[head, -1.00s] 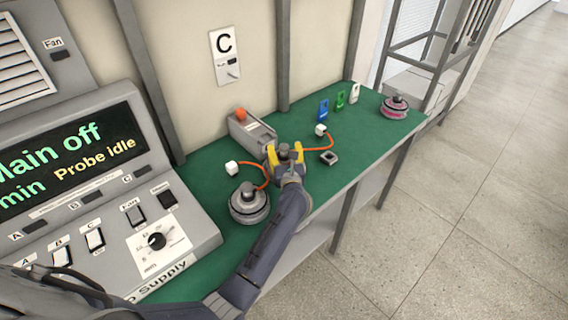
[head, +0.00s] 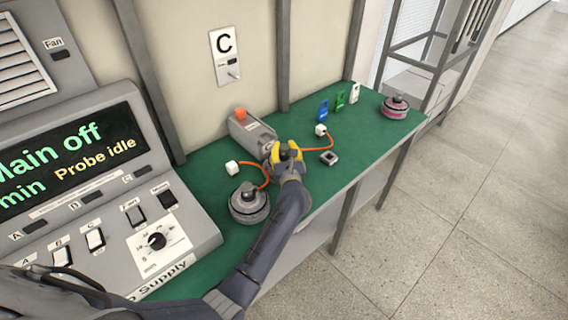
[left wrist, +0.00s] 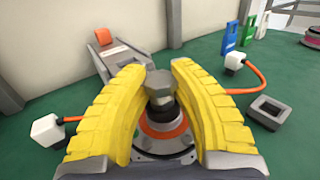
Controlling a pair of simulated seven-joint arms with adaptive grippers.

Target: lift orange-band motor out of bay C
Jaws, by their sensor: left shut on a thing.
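My left gripper (head: 288,152) is shut on this motor; the fingers press in from both sides of the shaft. In the head view my gripper hides most of the motor. My right gripper is not in view.
A grey fixture with an orange knob (head: 241,115) stands behind the motor. White plugs on orange cables (head: 232,168) lie either side. A grey motor (head: 249,203) sits at left, a pink-band motor (head: 395,107) at the far right. Coloured tags (head: 340,100) stand near the wall.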

